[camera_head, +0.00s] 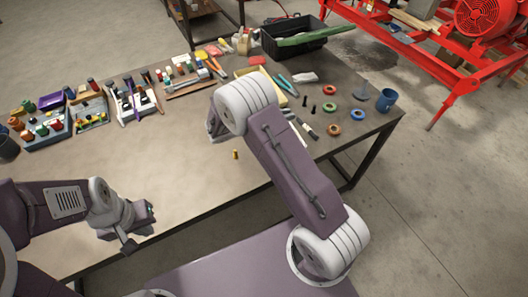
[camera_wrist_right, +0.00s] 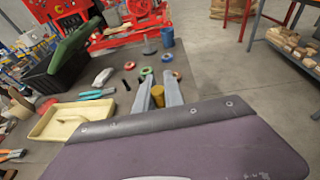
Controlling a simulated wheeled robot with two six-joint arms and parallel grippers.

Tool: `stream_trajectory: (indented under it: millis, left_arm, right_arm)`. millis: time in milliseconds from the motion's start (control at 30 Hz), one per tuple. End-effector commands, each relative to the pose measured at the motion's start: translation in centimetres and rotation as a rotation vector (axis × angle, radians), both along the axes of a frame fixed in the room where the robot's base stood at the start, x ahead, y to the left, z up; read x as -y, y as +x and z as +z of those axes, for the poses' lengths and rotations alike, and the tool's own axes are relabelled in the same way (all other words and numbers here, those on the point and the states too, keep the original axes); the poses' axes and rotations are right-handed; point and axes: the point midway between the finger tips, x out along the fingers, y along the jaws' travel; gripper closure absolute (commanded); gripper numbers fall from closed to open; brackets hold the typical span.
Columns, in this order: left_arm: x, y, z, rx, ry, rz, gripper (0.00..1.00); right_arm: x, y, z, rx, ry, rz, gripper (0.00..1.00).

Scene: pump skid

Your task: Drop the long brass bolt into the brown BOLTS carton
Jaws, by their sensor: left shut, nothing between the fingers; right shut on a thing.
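A brass piece (camera_wrist_right: 158,95) shows between the two light grey fingers of my right gripper (camera_wrist_right: 159,92) in the right wrist view. The gripper is shut on it; its length cannot be told. Another small brass piece (camera_head: 235,154) shows over the bare table top, left of my right forearm. My left gripper (camera_head: 139,236) is shut and empty over the front left of the table. I cannot make out a brown BOLTS carton in either view.
The table (camera_head: 190,150) is bare in its middle. Sorting trays with coloured parts (camera_head: 45,120) line its left and back. A black bin (camera_head: 292,38), a beige tray (camera_wrist_right: 72,121), several tape rings and a blue cup (camera_head: 386,100) occupy the right. A red skid (camera_head: 440,50) stands beyond.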

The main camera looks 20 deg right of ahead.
Motion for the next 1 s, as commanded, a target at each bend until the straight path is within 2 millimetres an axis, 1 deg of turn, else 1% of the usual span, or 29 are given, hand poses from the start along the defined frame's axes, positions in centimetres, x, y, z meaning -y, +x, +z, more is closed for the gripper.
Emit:
stream_trajectory:
  millis: [167, 267, 533, 633, 867, 900, 933, 967, 1000]
  left_arm:
    - [0.0, 0.0, -0.7, 0.0, 0.0, 0.0, 1.0]
    - [0.0, 0.0, -1.7, 0.0, 0.0, 0.0, 1.0]
    - [0.0, 0.0, -5.1, 0.0, 0.0, 0.0, 1.0]
    - [0.0, 0.0, -5.6, 0.0, 0.0, 0.0, 1.0]
    - [0.0, 0.0, -5.3, 0.0, 0.0, 0.0, 1.0]
    - [0.0, 0.0, -5.3, 0.0, 0.0, 0.0, 1.0]
    - [0.0, 0.0, -5.3, 0.0, 0.0, 0.0, 1.0]
    - [0.0, 0.0, -5.3, 0.0, 0.0, 0.0, 1.0]
    - [0.0, 0.0, -5.3, 0.0, 0.0, 0.0, 1.0]
  right_arm:
    - [0.0, 0.0, -0.8, 0.0, 0.0, 0.0, 1.0]
    - [0.0, 0.0, -1.9, 0.0, 0.0, 0.0, 1.0]
    - [0.0, 0.0, -5.8, 0.0, 0.0, 0.001, 1.0]
    - [0.0, 0.1, -6.3, 0.0, 0.0, 0.001, 1.0]
    - [0.0, 0.1, -6.0, 0.0, 0.0, 0.001, 1.0]
    - [0.0, 0.1, -6.0, 0.0, 0.0, 0.001, 0.76]
    - [0.0, 0.1, -6.0, 0.0, 0.0, 0.001, 0.68]
    - [0.0, 0.1, -6.0, 0.0, 0.0, 0.001, 0.62]
    - [0.0, 0.0, -6.0, 0.0, 0.0, 0.001, 0.62]
